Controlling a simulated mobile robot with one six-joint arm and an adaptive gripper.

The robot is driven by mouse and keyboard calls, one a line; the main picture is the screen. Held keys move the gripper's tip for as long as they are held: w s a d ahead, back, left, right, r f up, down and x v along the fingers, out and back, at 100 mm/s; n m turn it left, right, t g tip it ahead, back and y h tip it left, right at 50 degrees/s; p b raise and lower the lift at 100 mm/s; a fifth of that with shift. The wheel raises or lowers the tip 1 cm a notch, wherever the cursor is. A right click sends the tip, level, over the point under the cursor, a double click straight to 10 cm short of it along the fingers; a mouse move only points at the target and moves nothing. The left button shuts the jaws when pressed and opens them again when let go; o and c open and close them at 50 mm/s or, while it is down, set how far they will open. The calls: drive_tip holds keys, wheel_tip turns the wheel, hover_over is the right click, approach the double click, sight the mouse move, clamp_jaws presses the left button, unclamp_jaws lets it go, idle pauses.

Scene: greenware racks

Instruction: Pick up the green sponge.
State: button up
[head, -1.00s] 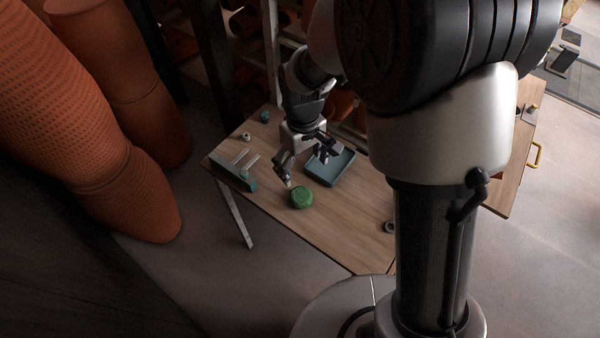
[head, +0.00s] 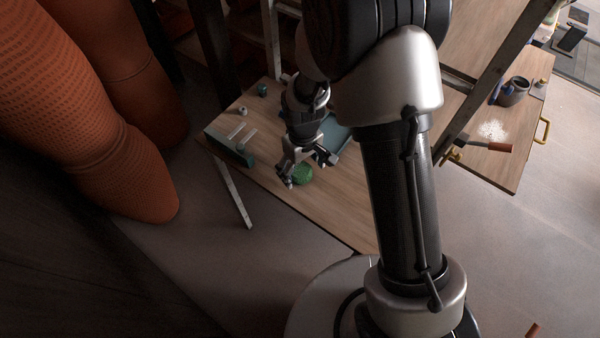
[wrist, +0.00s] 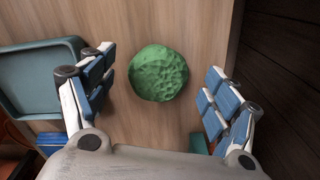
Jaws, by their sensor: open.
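The green sponge (wrist: 158,73) is a round, rough-textured lump lying on the wooden table. In the wrist view it sits between and a little beyond the fingertips of my gripper (wrist: 160,85), with clear gaps on both sides. My gripper is open and empty, with blue pads on its fingers. In the head view my gripper (head: 307,172) is over the sponge (head: 303,176), and its fingers partly hide it. The height of the fingers above the table is hard to tell.
A blue-grey tray (wrist: 22,82) lies left of the sponge in the wrist view. A green holder with pale rods (head: 228,146) stands at the table's left edge. Small items (head: 262,89) lie at the back left. The wooden table (head: 335,207) is bare in front of the tray.

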sight(302, 172)
wheel_tip(302, 172, down, 2)
drive_tip(key=shift+f, duration=0.15)
drive_tip(key=shift+c, duration=0.5)
drive_tip(key=c, duration=0.9)
drive_tip(key=shift+o, duration=0.2)
wheel_tip(302, 172, up, 20)
drive_tip(key=p, duration=0.5)
